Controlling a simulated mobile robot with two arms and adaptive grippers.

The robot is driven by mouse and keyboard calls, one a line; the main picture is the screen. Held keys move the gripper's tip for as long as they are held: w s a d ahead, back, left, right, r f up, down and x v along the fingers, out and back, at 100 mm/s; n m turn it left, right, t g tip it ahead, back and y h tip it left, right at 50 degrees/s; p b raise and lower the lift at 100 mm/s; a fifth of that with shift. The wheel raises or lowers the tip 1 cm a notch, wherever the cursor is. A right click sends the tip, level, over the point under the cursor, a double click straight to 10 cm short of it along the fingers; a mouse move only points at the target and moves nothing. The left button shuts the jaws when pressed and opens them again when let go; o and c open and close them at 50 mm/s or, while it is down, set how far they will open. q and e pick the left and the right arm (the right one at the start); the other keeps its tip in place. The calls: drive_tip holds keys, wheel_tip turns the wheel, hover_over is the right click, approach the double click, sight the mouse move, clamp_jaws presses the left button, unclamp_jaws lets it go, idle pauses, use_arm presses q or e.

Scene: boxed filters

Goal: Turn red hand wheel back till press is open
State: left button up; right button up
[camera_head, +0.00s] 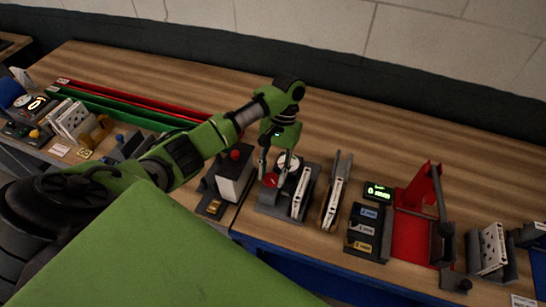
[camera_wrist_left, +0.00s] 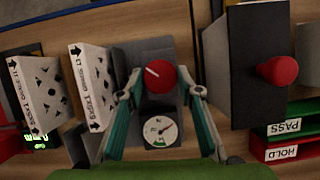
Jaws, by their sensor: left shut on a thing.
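The red hand wheel (camera_head: 271,180) sits on the dark grey press (camera_head: 270,210). In the left wrist view the wheel (camera_wrist_left: 161,77) has a white mark pointing to the upper left. My left gripper (camera_wrist_left: 161,75) points down at the wheel, with one finger on each side, and is shut on it. A round white gauge (camera_wrist_left: 160,131) lies beside the wheel, its needle toward the upper right. A white pleated filter with a printed arrow (camera_wrist_left: 88,86) stands upright in the press, left of the wheel in the wrist view. My right gripper is not in view.
A grey block with a red knob (camera_head: 235,172) stands close left of the press. Another filter in a holder (camera_head: 334,198), a labelled tray (camera_head: 366,232) and a red frame (camera_head: 412,225) stand to the right.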

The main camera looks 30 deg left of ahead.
use_arm(q)
drive_tip(key=n+h, duration=0.1)
drive_tip(key=n, duration=0.1)
drive_tip(key=n+h, duration=0.1)
drive_tip(key=n, duration=0.2)
drive_tip(key=shift+s+a+n+t, duration=0.1)
drive_tip(key=shift+a+n+t, duration=0.1)
drive_tip(key=shift+n+t, duration=0.15)
drive_tip(key=n+t, duration=0.1)
drive_tip(key=n, duration=0.2)
drive_tip(key=n+t+h, duration=0.1)
drive_tip(key=n, duration=0.2)
drive_tip(key=shift+s+a+h, duration=0.1)
drive_tip(key=shift+s+h, duration=0.1)
drive_tip(key=shift+h, duration=0.1)
drive_tip(key=n, duration=0.2)
drive_tip(key=n+t, duration=0.1)
drive_tip(key=n, duration=0.1)
drive_tip(key=n+t, duration=0.1)
drive_tip(key=n, duration=0.1)
drive_tip(key=shift+s+n+t, duration=0.25)
drive_tip(key=n+t, duration=0.1)
drive_tip(key=n, duration=0.1)
drive_tip(key=n+t, duration=0.1)
drive_tip(key=n, duration=0.2)
drive_tip(key=shift+s+n, duration=0.15)
drive_tip(key=shift+n, duration=0.15)
drive_tip(key=shift+y, duration=0.4)
drive_tip(key=o, duration=1.1)
drive_tip(key=shift+r, duration=0.1)
